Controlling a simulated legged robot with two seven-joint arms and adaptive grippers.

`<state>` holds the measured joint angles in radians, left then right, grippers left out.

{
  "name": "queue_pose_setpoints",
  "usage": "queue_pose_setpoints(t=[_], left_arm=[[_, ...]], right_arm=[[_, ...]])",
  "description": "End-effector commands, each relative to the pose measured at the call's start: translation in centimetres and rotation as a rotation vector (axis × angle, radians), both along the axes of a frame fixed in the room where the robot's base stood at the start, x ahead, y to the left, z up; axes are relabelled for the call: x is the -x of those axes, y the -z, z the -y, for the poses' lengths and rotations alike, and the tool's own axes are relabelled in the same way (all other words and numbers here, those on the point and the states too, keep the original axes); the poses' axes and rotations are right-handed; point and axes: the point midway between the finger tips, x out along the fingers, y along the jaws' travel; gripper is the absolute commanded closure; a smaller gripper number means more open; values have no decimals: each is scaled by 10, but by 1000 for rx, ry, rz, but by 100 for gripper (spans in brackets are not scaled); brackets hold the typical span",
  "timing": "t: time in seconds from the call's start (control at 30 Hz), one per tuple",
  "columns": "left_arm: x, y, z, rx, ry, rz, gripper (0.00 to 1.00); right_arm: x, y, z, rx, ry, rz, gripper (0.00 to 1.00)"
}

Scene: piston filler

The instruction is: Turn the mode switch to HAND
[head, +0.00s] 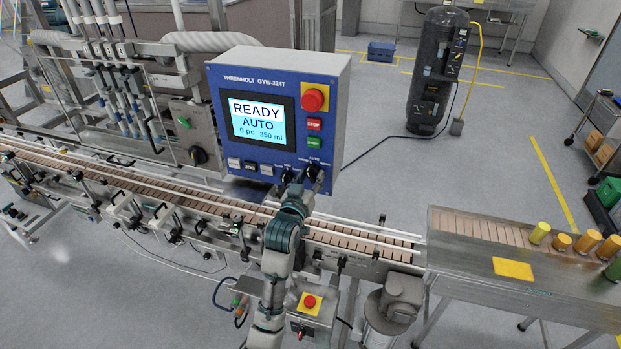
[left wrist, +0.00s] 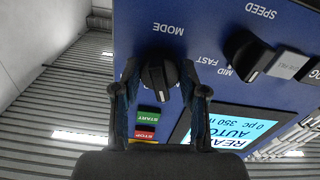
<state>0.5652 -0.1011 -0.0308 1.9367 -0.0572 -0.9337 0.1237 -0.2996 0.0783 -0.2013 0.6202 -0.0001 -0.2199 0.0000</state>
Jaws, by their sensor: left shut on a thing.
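The mode switch (left wrist: 158,76) is a black knob under the label MODE, which reads upside down in the left wrist view. In the head view it is at the lower right of the blue control panel (head: 238,165), largely hidden by my left gripper (head: 302,184). In the left wrist view my left gripper (left wrist: 160,90) has one finger on each side of the knob and is shut on it. I cannot read which position the knob points to. The screen (head: 257,121) shows READY, AUTO, 0 pc, 350 ml. My right gripper is not in view.
The speed knob (left wrist: 250,58) sits beside the mode switch on the same panel. Green START (left wrist: 148,116) and red STOP (left wrist: 145,135) buttons are close to the fingers. A red emergency button (head: 313,99) is above. The conveyor (head: 360,241) runs below the panel.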

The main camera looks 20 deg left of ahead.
Motion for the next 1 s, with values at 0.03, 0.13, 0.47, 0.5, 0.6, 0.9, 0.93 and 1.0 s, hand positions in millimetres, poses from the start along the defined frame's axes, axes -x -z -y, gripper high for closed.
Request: queue_pose_setpoints(t=[0.03,0.13,0.47,0.5,0.6,0.9,0.93,1.0], left_arm=[[1,-4,0,44,-1,9,92],[1,-4,0,126,-1,6,92],[1,-5,0,333,0,0,92],[1,-5,0,349,0,-1,92],[1,-5,0,382,1,-2,92],[1,-5,0,418,0,-3,92],[1,-5,0,419,0,-3,92],[1,-5,0,419,0,-4,92]], right_arm=[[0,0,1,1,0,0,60],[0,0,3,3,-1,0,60],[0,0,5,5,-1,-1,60],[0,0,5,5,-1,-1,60],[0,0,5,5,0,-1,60],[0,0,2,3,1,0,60],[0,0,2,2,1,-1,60],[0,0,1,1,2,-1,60]])
